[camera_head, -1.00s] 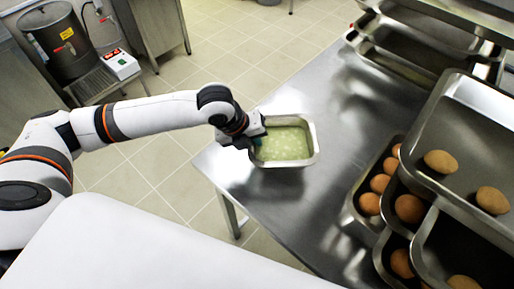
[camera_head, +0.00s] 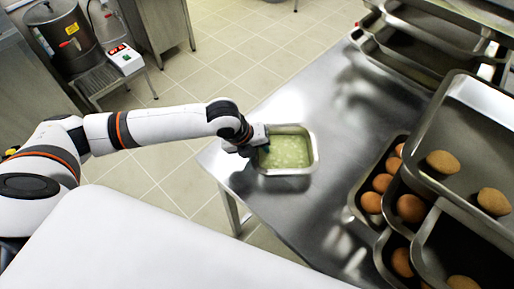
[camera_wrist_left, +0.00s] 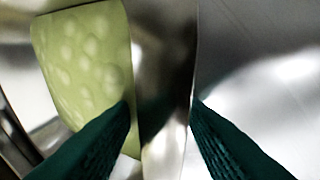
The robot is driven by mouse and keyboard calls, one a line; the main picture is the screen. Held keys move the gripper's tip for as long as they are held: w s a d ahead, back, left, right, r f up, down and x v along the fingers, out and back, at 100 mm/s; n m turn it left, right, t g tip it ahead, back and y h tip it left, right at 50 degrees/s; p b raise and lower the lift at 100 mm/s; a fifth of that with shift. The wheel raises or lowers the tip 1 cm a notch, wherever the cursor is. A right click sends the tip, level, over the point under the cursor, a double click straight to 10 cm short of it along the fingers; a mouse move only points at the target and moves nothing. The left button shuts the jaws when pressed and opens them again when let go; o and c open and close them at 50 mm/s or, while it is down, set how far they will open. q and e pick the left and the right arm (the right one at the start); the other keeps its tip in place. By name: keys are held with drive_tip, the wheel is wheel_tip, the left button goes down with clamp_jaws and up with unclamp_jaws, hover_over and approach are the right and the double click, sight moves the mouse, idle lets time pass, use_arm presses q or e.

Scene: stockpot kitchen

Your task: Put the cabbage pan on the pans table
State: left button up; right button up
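The cabbage pan (camera_head: 314,150) is a small steel pan with pale green contents. In the head view it is over the near left corner of the steel pans table (camera_head: 290,213), upright. I cannot tell whether its bottom touches the top. My left gripper (camera_head: 255,146) is at the pan's left side, shut on its wall. In the left wrist view the dark green fingers (camera_wrist_left: 162,112) stand on either side of the steel wall, with the green contents (camera_wrist_left: 85,60) to the left. My right gripper is not in view.
Stacked steel pans with brown round items (camera_head: 411,208) fill the table's right side. More empty pans (camera_head: 420,55) stand at the back. The table's middle (camera_head: 340,130) is clear. A steel pot (camera_head: 62,40) and a white control box (camera_head: 126,60) stand at the far left.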

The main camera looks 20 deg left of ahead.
use_arm(q)
drive_tip(key=shift+a+r, duration=0.1)
drive_tip(key=shift+r, duration=0.15)
drive_tip(key=v, duration=1.1)
drive_tip(key=shift+r, duration=0.3)
